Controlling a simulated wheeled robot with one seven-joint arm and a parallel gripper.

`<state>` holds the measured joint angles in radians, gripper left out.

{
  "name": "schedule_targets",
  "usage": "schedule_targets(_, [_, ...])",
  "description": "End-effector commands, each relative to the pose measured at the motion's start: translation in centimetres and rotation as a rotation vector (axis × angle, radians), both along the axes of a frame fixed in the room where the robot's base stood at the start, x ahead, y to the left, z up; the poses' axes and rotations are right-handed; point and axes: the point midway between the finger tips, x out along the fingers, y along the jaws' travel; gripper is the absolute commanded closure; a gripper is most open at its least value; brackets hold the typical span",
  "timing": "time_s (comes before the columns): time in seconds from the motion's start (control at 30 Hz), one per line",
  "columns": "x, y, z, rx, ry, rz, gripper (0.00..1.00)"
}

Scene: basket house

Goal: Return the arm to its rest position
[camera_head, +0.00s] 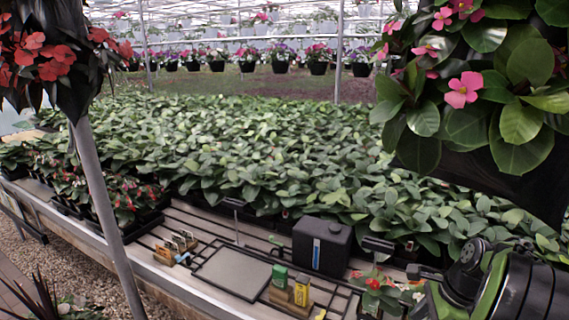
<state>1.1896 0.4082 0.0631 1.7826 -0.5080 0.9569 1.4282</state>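Part of my arm (495,285), black with green bands, shows at the lower right corner, in front of the bench and its plants. It runs out of the picture at the right and bottom edges. I cannot make out my gripper or its fingers in this view, so what it may hold is hidden.
A slatted bench (200,225) carries dense green plants (250,150), a black box (322,245), a grey tray (230,272), and small green (280,276) and yellow (302,290) packets. A pole (105,205) stands at left. A hanging pink-flowered plant (475,100) overhangs the right.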

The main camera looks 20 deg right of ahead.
Motion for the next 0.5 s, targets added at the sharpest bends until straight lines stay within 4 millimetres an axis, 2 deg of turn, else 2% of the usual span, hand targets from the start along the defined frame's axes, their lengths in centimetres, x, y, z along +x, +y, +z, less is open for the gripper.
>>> schedule_targets(0.17, [2.2,5.1,3.0,-0.119,-0.023,0.265,0.61])
schedule_targets(0.3, [3.0,10.6,5.7,-0.243,-0.056,0.549,0.61])
schedule_targets(0.37, [3.0,13.5,6.9,-0.309,-0.077,0.7,0.61])
schedule_targets(0.4, [2.6,15.7,7.7,-0.359,-0.094,0.817,0.61])
schedule_targets(0.5, [0.5,21.7,9.5,-0.511,-0.154,1.169,0.61])
